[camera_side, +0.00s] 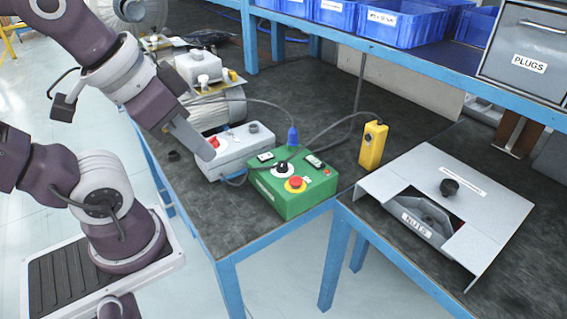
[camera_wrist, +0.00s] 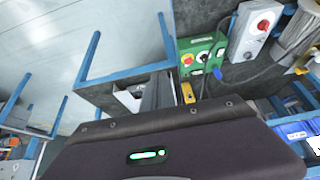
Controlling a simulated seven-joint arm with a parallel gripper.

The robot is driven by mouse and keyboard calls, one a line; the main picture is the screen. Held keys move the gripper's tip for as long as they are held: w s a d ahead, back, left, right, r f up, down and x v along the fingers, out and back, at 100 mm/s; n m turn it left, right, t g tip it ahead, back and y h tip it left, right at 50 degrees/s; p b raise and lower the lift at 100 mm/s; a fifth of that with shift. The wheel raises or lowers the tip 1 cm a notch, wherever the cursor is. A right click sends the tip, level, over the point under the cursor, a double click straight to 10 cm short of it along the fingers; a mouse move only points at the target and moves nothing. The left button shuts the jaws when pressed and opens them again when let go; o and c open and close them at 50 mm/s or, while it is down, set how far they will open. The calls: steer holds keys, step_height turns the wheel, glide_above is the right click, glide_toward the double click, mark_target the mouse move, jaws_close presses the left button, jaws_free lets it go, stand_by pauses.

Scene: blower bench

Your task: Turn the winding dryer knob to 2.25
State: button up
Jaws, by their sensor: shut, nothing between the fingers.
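A green control box (camera_side: 305,200) stands on the dark bench in the side view. Its top carries a black knob on a white dial (camera_side: 282,169) and a red mushroom button on yellow (camera_side: 295,184). The dial's marks and the knob's setting are too small to read, and no dryer label is legible. The box also shows in the wrist view (camera_wrist: 193,46), with the knob (camera_wrist: 203,56). My gripper (camera_side: 206,153) is shut and empty, left of the green box, overlapping the edge of a grey box in the picture. Its fingers show in the wrist view (camera_wrist: 158,92).
The grey box (camera_side: 235,150) with a red switch stands left of the green box. A blue plug (camera_side: 292,137) and cables lie behind. A yellow pendant (camera_side: 373,146) and a grey sloped cover (camera_side: 465,200) stand right. Blue bins (camera_side: 392,22) sit on the shelf above.

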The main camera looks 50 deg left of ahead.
steer(key=o, duration=0.4)
steer(key=shift+w, duration=0.2)
steer(key=shift+c, duration=0.2)
steer(key=o, duration=0.7)
steer(key=w, duration=0.2)
steer(key=w+a+m+g, duration=0.1)
steer(key=w, duration=0.1)
steer(key=w+a+m+y, duration=0.1)
steer(key=w, duration=0.1)
steer(key=shift+a+r, duration=0.2)
steer(key=shift+a, duration=0.05)
steer(key=m+g, duration=0.4)
steer(key=m, duration=0.4)
glide_above(282, 163)
steer(key=shift+h, duration=0.3)
steer(key=f, duration=2)
steer(key=shift+s+d+f, duration=0.25)
steer(key=shift+f, duration=0.05)
step_height(282, 163, down, 7)
steer(key=shift+w+a+r, duration=0.1)
steer(key=shift+w+a, duration=0.05)
steer(key=shift+f, duration=0.35)
steer(key=shift+c, duration=0.3)
